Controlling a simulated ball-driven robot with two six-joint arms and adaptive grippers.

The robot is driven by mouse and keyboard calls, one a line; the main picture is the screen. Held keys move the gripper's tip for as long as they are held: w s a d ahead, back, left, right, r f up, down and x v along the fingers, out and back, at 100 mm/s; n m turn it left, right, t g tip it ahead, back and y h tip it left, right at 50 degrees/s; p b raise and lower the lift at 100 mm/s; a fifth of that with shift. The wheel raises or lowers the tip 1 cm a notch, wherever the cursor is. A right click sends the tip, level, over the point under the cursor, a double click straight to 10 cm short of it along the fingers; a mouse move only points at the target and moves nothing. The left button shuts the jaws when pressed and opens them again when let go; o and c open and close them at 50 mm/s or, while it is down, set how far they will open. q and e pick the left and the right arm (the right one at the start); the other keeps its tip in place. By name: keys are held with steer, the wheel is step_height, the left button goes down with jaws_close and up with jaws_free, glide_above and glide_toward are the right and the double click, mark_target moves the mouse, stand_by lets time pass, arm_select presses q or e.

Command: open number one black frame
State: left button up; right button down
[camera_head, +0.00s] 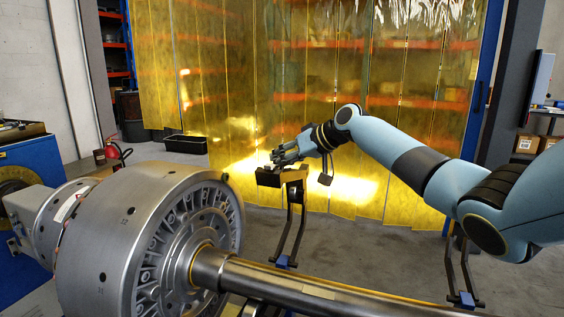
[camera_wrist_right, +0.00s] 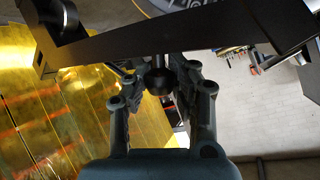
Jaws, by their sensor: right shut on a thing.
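A black frame (camera_head: 298,228) stands beyond the shaft, just right of the rotor's face, with a dark block at its top. My right gripper (camera_head: 280,158) is at the top of this frame, its fingers close above the block. In the right wrist view, a black bar of the frame (camera_wrist_right: 215,28) crosses the top of the picture. There my right gripper (camera_wrist_right: 160,85) is shut on a small round black knob (camera_wrist_right: 159,80) below the bar. A second black frame (camera_head: 466,270) stands at the lower right, partly hidden by my right arm. My left gripper is out of view.
A large grey metal rotor (camera_head: 125,225) fills the left, with a thick shaft (camera_head: 300,285) running along the bottom to the right. A yellow strip curtain (camera_head: 225,110) hangs behind. A black bin (camera_head: 186,144) and red extinguisher (camera_head: 113,150) stand back left. The floor between the frames is clear.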

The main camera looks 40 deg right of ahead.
steer(key=shift+d+r, duration=0.1)
steer(key=shift+d, duration=0.1)
steer(key=c, duration=1)
jaws_free()
steer(key=shift+c, duration=0.2)
steer(key=shift+s, duration=0.1)
steer(key=v, duration=1.2)
